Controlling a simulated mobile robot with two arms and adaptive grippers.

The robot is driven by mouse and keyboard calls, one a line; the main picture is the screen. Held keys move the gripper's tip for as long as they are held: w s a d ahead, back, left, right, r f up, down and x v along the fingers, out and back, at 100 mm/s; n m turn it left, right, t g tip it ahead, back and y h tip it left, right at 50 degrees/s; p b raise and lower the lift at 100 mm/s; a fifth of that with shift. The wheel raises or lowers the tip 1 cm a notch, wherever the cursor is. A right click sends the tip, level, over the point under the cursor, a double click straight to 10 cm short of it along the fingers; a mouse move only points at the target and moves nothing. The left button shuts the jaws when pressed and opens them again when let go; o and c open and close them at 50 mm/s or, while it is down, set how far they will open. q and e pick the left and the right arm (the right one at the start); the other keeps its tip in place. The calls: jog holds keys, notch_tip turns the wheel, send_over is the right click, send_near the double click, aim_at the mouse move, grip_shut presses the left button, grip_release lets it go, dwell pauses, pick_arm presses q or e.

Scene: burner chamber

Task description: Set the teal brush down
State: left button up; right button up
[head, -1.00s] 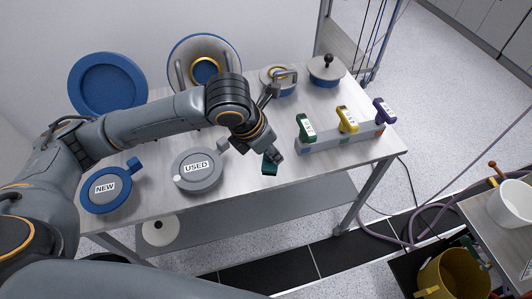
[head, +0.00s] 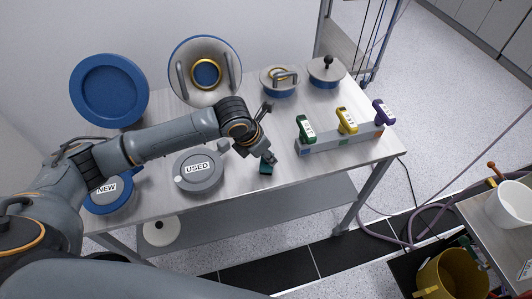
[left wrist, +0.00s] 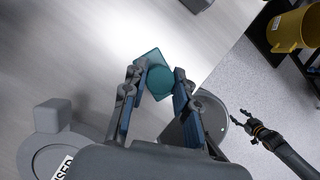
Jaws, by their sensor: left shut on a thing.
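The teal brush (head: 266,168) is a small dark teal block near the front edge of the table, right of the grey USED container. My left gripper (head: 268,158) is above it with its fingers pointing down. In the left wrist view the brush (left wrist: 155,76) shows between the tips of my left gripper (left wrist: 155,92), which is shut on it. The brush appears at table height, but I cannot tell whether it touches the top.
The USED container (head: 199,172) stands left of the brush and the blue NEW container (head: 108,196) further left. A grey rack (head: 340,138) with green, yellow and purple handles stands to the right. Lidded pots (head: 278,82) stand behind. Bare table lies between brush and rack.

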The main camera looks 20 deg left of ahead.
pick_arm(q)
jog(key=o, duration=1)
jog(key=v, duration=1.2)
jog(key=shift+d, duration=0.1)
